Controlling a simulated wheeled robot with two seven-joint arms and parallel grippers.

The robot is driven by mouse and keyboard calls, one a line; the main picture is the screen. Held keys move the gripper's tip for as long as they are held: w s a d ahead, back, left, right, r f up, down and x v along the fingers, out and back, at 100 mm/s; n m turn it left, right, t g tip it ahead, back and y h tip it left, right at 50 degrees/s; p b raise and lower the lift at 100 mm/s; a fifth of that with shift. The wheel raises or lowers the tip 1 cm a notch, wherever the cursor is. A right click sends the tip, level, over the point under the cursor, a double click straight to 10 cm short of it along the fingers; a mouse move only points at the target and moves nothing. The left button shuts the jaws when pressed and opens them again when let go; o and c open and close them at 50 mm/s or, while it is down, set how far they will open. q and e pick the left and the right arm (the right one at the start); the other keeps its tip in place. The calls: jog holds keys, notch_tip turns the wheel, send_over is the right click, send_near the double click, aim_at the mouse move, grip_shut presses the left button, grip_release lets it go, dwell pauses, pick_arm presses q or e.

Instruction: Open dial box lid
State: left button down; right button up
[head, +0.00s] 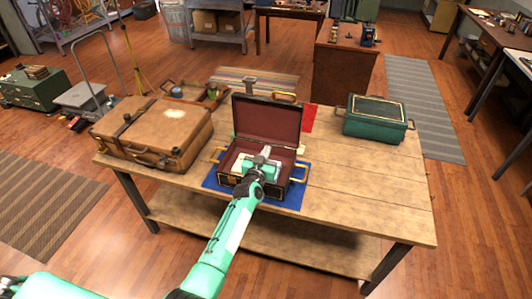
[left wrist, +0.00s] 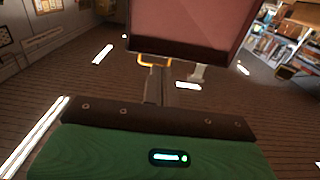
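The dial box (head: 213,182) is a dark brown case with brass handles, on a blue mat (head: 294,200) at the front of the wooden table. Its reddish lid (head: 267,120) stands raised at the back, and the inside is exposed. The lid also shows large at the top of the left wrist view (left wrist: 190,25), with a brass handle (left wrist: 155,60) at its edge. My left gripper (head: 264,153) is over the open box, in front of the lid. The gap between its fingers is not clear in either view. My right gripper is not in view.
A brown leather suitcase (head: 155,130) lies on the table to the left, with a wooden tray (head: 216,104) behind it. A green case (head: 376,118) stands at the back right. The table's right front (head: 370,200) is clear.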

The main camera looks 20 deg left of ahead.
pick_arm(q)
jog(key=s+p, duration=0.4)
jog(key=s, duration=0.7)
jog(key=shift+a, duration=0.2)
dwell(0.6)
